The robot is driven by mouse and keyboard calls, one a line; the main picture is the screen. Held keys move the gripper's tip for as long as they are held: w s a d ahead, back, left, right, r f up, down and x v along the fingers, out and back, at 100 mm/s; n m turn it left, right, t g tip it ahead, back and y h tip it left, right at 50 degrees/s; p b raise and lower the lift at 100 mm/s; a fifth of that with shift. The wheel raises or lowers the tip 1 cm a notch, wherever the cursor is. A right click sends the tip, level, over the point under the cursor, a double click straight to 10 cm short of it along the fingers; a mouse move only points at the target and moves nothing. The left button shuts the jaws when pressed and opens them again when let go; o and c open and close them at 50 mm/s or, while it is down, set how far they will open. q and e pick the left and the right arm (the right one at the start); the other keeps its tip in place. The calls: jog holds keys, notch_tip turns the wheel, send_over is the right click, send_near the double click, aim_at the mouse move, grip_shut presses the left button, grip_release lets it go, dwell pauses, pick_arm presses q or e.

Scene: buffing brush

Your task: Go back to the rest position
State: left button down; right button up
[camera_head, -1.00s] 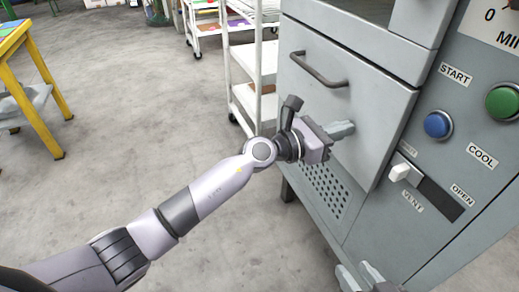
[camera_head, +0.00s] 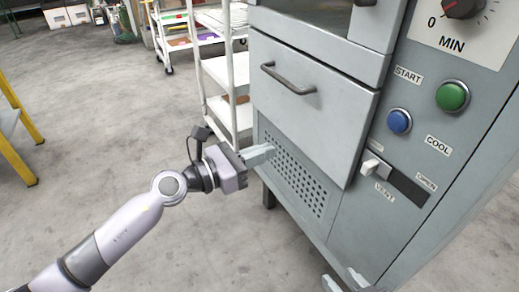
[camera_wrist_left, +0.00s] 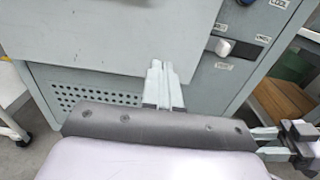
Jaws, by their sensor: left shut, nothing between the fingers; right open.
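My left gripper (camera_head: 268,152) is shut and empty, in front of the grey machine (camera_head: 340,215) near its perforated vent panel (camera_head: 300,178). In the left wrist view, its two fingers (camera_wrist_left: 163,68) lie together, pointing at the machine front. I cannot tell whether they touch it. My right gripper (camera_head: 342,280) shows only its fingertips at the bottom edge of the head view, spread apart and empty. It also shows at the right of the left wrist view (camera_wrist_left: 264,141).
The machine has a drawer handle (camera_head: 288,80), a green button (camera_head: 452,96), a blue button (camera_head: 398,122), a vent slider (camera_head: 375,167) and a dial (camera_head: 462,6). A white cart (camera_head: 222,75) stands behind my left arm. A yellow-legged table (camera_head: 20,130) is at the left. Floor between is clear.

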pick_arm(q)
jog(key=shift+s+a, duration=0.15)
jog(key=shift+a, duration=0.05)
pick_arm(e)
jog(key=shift+f, duration=0.15)
